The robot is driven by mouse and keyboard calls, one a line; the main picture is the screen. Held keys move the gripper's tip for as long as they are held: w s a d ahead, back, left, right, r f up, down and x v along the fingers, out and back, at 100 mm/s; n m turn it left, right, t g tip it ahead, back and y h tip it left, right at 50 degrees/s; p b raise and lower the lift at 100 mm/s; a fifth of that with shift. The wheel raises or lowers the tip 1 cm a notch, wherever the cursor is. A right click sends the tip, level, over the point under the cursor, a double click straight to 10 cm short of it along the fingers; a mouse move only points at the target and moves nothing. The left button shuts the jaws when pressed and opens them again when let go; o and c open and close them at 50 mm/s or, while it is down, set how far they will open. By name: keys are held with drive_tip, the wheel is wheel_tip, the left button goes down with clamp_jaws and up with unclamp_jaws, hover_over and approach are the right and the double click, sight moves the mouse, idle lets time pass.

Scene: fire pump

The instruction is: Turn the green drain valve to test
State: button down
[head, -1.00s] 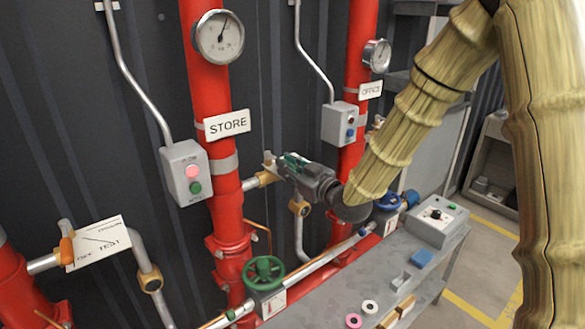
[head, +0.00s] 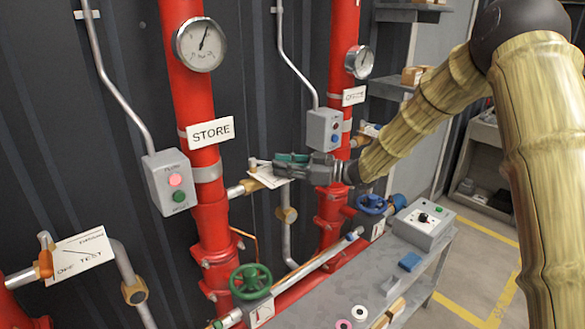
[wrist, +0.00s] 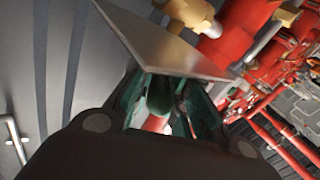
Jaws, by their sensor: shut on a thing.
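The middle drain valve (head: 247,187) is a brass fitting on a short branch pipe of the red STORE riser. A white sign plate (head: 265,179) sits at it, partly hidden by my gripper. My gripper (head: 275,163) reaches in from the right, nearly level, and is shut at this valve. In the wrist view a green rounded handle (wrist: 159,95) lies between the teal-lined fingers, beneath the sign plate (wrist: 165,45), whose back shows. The plate's lettering and the handle's exact angle are hidden.
A similar valve with an orange handle (head: 45,264) and a DRAIN/OFF/TEST plate (head: 80,254) is at left. A green handwheel (head: 251,281) and a blue handwheel (head: 372,204) stand low. A grey bench (head: 395,285) holds a control box (head: 424,222).

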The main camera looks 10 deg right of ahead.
drive_tip(key=shift+w+d+f+n+g+y, duration=0.1)
drive_tip(key=shift+w+d+n+g+y, duration=0.1)
drive_tip(key=shift+w+n+g, duration=0.3)
drive_tip(key=shift+w+d+f+n+g+y, duration=0.1)
drive_tip(key=shift+w+n+g+y, duration=0.15)
drive_tip(key=shift+g, duration=0.45)
drive_tip(key=c, duration=1.3)
unclamp_jaws()
drive_tip(key=shift+r, duration=0.1)
drive_tip(key=shift+d, duration=0.1)
drive_tip(key=v, duration=1.2)
drive_tip(key=shift+w, duration=0.1)
